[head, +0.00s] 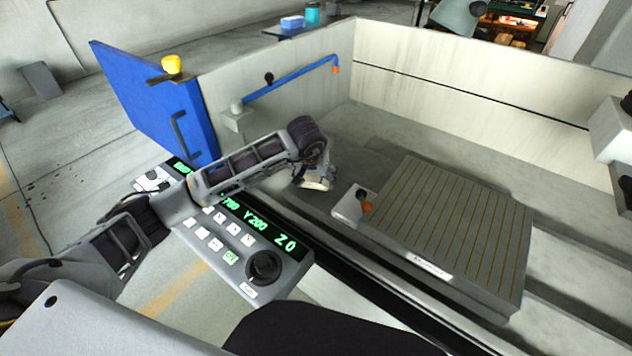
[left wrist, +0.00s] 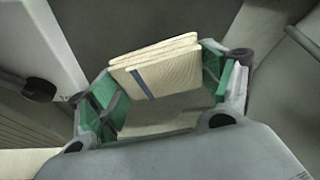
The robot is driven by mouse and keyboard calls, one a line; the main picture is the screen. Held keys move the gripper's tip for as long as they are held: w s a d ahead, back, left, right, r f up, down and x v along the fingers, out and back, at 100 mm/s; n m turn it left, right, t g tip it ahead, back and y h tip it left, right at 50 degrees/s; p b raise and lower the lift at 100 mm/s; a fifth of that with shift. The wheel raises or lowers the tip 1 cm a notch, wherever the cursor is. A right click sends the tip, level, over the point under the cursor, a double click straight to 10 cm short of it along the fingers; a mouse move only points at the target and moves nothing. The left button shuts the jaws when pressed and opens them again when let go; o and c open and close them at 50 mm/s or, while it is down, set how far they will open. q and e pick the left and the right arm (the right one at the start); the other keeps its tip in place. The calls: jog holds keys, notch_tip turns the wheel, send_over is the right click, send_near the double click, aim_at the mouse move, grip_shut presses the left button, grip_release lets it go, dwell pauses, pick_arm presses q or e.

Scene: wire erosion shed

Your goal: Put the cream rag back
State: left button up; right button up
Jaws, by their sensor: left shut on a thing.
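The cream rag (left wrist: 160,68) is a folded stack with a dark blue stripe. It sits between the green-padded fingers of my left gripper (left wrist: 165,90), which is shut on it. In the head view my left gripper (head: 312,182) hangs over the machine's tank, past the control panel, and a small pale edge of the rag (head: 314,184) shows beneath it. I cannot tell whether the rag touches the surface below. My right gripper is in neither view.
The control panel (head: 245,262) with a green readout lies under my left arm. A slotted table (head: 450,230) with a small block (head: 352,206) stands right of the gripper. A blue door (head: 150,100) and tank wall (head: 470,90) rise behind.

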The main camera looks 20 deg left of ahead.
pick_arm(q)
jog(key=shift+f, duration=1.25)
jog(key=o, duration=1)
jog(key=shift+c, duration=0.2)
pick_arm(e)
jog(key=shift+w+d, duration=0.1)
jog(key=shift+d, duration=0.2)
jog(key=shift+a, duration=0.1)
